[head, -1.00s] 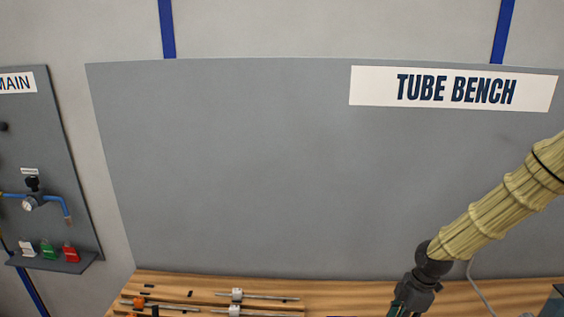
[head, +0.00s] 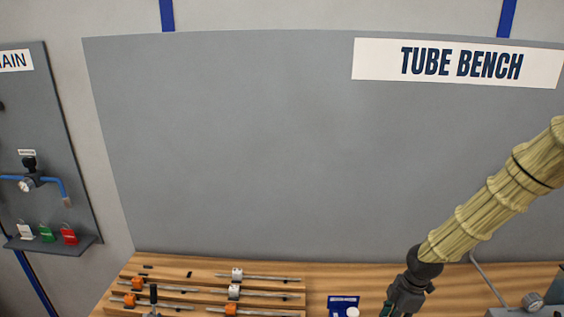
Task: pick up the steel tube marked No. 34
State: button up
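Several thin steel tubes lie on a stepped wooden rack (head: 205,272) on the bench at the lower left of the head view. Some carry white blocks, such as the white block (head: 237,274), and others orange blocks, such as the orange block (head: 137,284). No number can be read on any tube, so I cannot tell which is No. 34. My gripper (head: 402,305) hangs at the bottom edge, right of the rack and apart from it. Its fingertips are cut off or too small to judge.
A blue-and-white item (head: 343,301) lies on the wooden bench (head: 450,276) between rack and gripper. A grey fixture (head: 530,302) stands at the lower right. The grey back panel (head: 240,150) rises behind. A side panel (head: 50,130) with a gauge and colored tags is at left.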

grip_shut()
jog(key=shift+r, duration=0.2)
jog(key=shift+r+p, duration=2.7)
jog(key=shift+r, duration=0.65)
